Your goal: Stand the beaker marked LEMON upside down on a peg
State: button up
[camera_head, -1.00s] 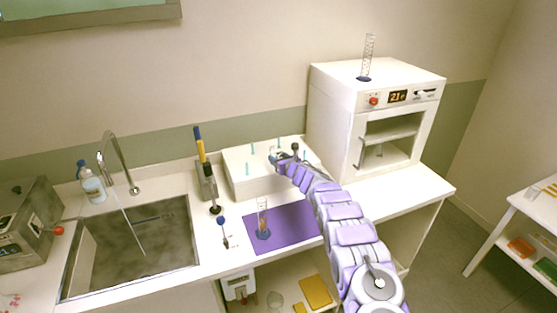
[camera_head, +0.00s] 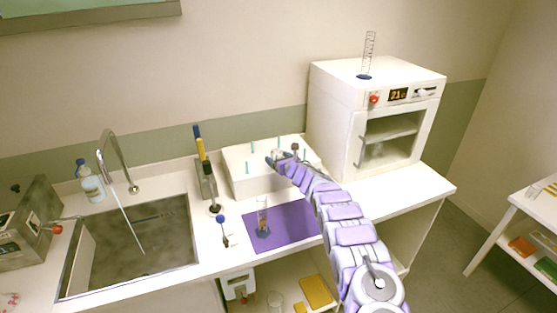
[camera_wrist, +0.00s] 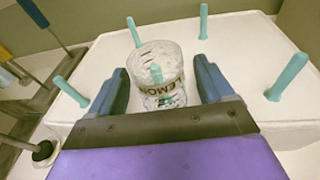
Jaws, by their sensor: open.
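The clear beaker marked LEMON (camera_wrist: 160,88) stands on the white peg block between my gripper's jaws in the wrist view. A teal peg (camera_wrist: 155,73) shows through its glass and appears to be inside it. I cannot tell for sure which end of the beaker faces up. My gripper (camera_wrist: 160,92) is open, with one blue finger on each side of the beaker and a gap visible at the left. In the head view, my gripper (camera_head: 279,160) is over the block, and the beaker is too small to make out clearly.
Several bare teal pegs stand around on the white block (camera_head: 245,183), one right of my gripper (camera_wrist: 288,77). A purple mat (camera_head: 290,228) with a glass cylinder (camera_head: 263,218) lies in front. A white oven (camera_head: 340,120) stands close at the right, a sink (camera_head: 135,240) at the left.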

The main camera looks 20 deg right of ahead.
jog(key=shift+s+d+r, duration=0.2)
jog(key=shift+s+r, duration=0.1)
jog(key=shift+s, duration=0.25)
jog(key=b+v, duration=0.1)
jog(key=v, duration=1.5)
jog(key=shift+f, duration=0.1)
dwell(0.5)
